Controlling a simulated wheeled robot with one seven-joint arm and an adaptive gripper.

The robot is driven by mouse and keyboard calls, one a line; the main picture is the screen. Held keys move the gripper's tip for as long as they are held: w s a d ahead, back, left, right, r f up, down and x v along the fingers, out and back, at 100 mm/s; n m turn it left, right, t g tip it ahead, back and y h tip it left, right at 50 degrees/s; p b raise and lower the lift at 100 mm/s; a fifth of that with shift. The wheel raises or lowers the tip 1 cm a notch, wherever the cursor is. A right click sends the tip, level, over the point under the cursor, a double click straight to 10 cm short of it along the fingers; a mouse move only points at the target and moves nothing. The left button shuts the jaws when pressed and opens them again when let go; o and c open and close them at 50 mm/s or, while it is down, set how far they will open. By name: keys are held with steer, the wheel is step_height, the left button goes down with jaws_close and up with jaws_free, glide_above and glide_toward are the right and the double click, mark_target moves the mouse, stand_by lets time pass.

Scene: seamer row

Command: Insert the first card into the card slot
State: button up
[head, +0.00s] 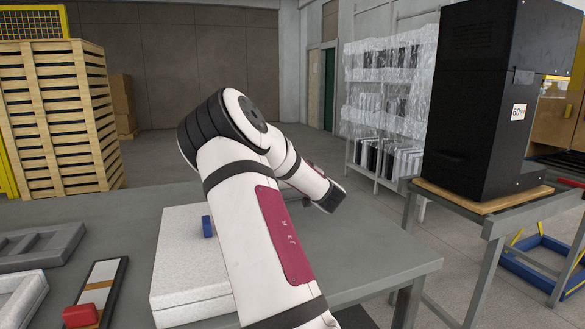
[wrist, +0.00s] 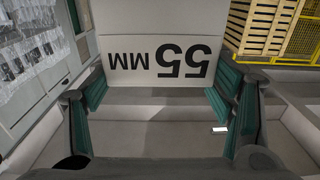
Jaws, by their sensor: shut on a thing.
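A pale card (wrist: 150,35) printed "55 MM" in black, upside down in the wrist view, sits between the green pads of my gripper (wrist: 159,92). My gripper is shut on the card, with a pad at each side edge. Behind the card's lower edge is a grey surface with a ledge; I cannot tell whether they touch. I cannot make out the card slot for certain. In the head view my arm hides the gripper and the card.
A grey table (head: 385,255) carries a white speckled block (head: 185,255) with a blue knob (head: 208,226), partly behind my arm. A dark-edged tray (head: 115,285), a red block (head: 81,316) and grey frames (head: 40,245) lie left. A black machine (head: 480,110) stands right.

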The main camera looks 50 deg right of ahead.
steer(key=shift+f+b, duration=0.6)
steer(key=shift+f, duration=0.2)
steer(key=o, duration=0.9)
steer(key=v, duration=1.2)
steer(key=shift+s, duration=0.1)
steer(key=shift+r, duration=0.1)
